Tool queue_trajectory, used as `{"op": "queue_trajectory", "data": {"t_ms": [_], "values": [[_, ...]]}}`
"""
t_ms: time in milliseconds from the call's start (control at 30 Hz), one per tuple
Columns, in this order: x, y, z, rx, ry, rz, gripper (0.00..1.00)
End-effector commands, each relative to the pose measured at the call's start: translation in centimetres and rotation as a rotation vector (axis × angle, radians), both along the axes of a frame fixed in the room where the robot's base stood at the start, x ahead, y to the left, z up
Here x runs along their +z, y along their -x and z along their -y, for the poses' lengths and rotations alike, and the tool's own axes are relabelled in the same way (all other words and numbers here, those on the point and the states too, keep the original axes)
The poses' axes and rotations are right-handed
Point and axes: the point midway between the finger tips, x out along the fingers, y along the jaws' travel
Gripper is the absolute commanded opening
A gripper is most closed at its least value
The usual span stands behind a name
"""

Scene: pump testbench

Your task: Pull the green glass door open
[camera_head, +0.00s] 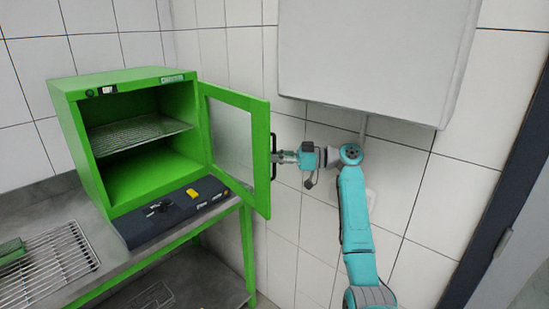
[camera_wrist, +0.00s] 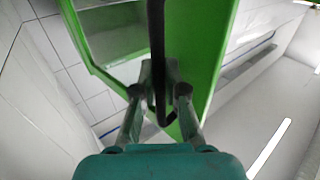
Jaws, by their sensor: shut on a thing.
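The green-framed glass door (camera_head: 233,140) of the green cabinet (camera_head: 122,150) stands swung open to the right, and the cabinet's inside shows. The door frame also shows in the wrist view (camera_wrist: 206,50). A dark vertical handle (camera_head: 273,157) sits on the door's free edge; it runs down the middle of the wrist view (camera_wrist: 157,45). My gripper (camera_head: 284,158) is at the handle, to the right of the door. In the wrist view its two fingers (camera_wrist: 160,95) are closed around the handle. Part of the handle between the fingers is hidden.
A wire shelf (camera_head: 138,132) is inside the cabinet. A dark control panel with a yellow switch (camera_head: 192,194) is below its opening. A wire rack (camera_head: 50,265) lies on the bench at left. A white wall box (camera_head: 375,55) hangs above my arm. The tiled wall is close behind.

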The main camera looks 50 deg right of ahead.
Motion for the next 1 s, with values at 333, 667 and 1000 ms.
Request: {"op": "queue_trajectory", "data": {"t_ms": [333,667,1000], "values": [[-0.1,0.0,0.0,-0.001,0.000,-0.003,0.37],[1.0,0.0,0.0,-0.001,0.002,0.000,0.37],[6.8,0.0,0.1,-0.002,0.002,0.000,0.37]]}}
